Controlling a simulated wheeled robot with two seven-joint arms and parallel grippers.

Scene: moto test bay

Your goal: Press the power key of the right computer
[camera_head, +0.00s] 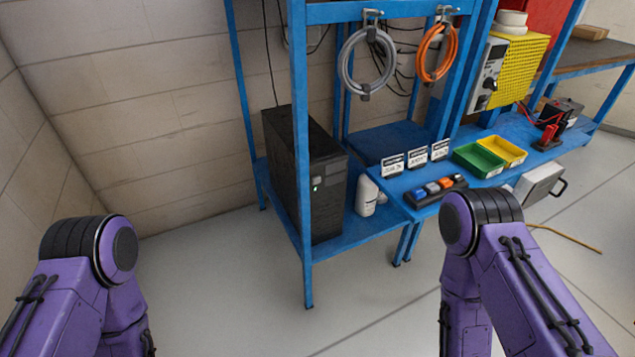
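One black computer tower (329,200) stands upright on a low blue shelf of the rack, left of the middle of the head view. A blue rack post passes in front of it and hides part of it. A small greenish light (315,188) shows on its front, close to the post. I cannot make out a power key for certain. No second computer is seen. Both my purple arms show at the bottom, left and right, away from the tower. Their grippers are out of the picture.
The blue rack shelf (345,240) also holds a white bottle (366,195). A bench at right carries a button box (436,190), three label cards, a green tray (478,160) and a yellow tray (503,150). Grey and orange cables hang above. The floor before the rack is clear.

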